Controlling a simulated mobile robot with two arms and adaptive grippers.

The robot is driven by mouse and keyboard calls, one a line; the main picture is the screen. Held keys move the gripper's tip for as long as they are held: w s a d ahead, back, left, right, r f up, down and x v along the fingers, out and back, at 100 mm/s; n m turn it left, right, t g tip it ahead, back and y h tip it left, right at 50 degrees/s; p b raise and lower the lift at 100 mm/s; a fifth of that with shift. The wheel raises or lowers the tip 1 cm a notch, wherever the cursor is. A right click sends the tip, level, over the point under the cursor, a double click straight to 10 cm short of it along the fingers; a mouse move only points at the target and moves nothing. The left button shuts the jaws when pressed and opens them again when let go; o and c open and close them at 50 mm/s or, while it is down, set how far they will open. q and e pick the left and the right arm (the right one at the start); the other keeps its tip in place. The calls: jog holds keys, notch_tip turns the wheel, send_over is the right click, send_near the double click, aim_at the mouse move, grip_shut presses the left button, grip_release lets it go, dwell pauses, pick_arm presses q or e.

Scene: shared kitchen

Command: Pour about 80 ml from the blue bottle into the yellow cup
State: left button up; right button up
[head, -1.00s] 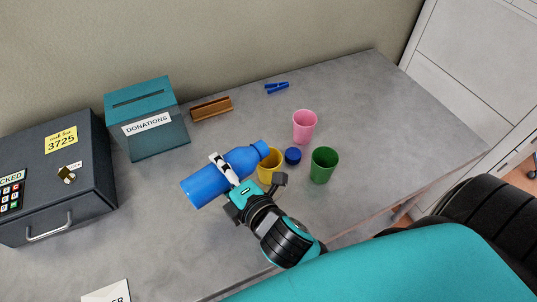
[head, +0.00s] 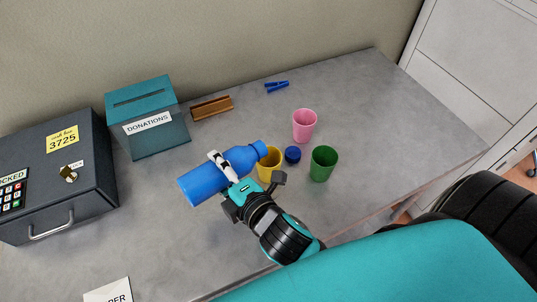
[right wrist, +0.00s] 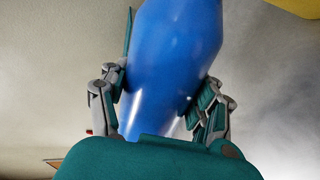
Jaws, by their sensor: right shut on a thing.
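The blue bottle (head: 205,180) is tilted nearly onto its side, with its neck to the right at the rim of the yellow cup (head: 270,163). My right gripper (head: 222,168) is shut around the bottle's body. In the right wrist view the bottle (right wrist: 175,60) sits between both fingers (right wrist: 165,105). The yellow cup stands upright on the counter, partly hidden by the bottle's neck and my gripper. I cannot see any liquid or the level in the cup. A blue cap (head: 292,154) lies just right of the yellow cup. My left gripper is not in view.
A green cup (head: 323,164) and a pink cup (head: 304,126) stand to the right. A donations box (head: 148,120), a grey cash box (head: 60,180), a brown holder (head: 211,108) and blue clothespin-like pieces (head: 277,87) are around. The counter's right side (head: 410,120) is clear.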

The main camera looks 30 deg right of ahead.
jog(key=shift+a+r+m+p, duration=0.2)
jog(key=shift+r+m+p, duration=0.3)
jog(key=shift+r, duration=0.1)
dwell(1.7)
jog(key=f+n+b, duration=0.2)
jog(key=f, duration=0.1)
jog(key=f+n+b, duration=0.1)
jog(key=b, duration=0.1)
jog(key=shift+s+a+f+h, duration=0.15)
jog(key=shift+a+f+h, duration=0.1)
jog(key=shift+a+h, duration=0.15)
jog(key=shift+a+r+n, duration=0.1)
jog(key=shift+a+n, duration=0.05)
jog(key=shift+n, duration=0.15)
jog(key=shift+a+f, duration=0.1)
jog(key=shift+f, duration=0.2)
jog(key=shift+f+n+h+b, duration=0.3)
jog(key=shift+f+n+h, duration=0.1)
jog(key=shift+n, duration=0.2)
jog(key=shift+r, duration=0.1)
jog(key=shift+t, duration=0.3)
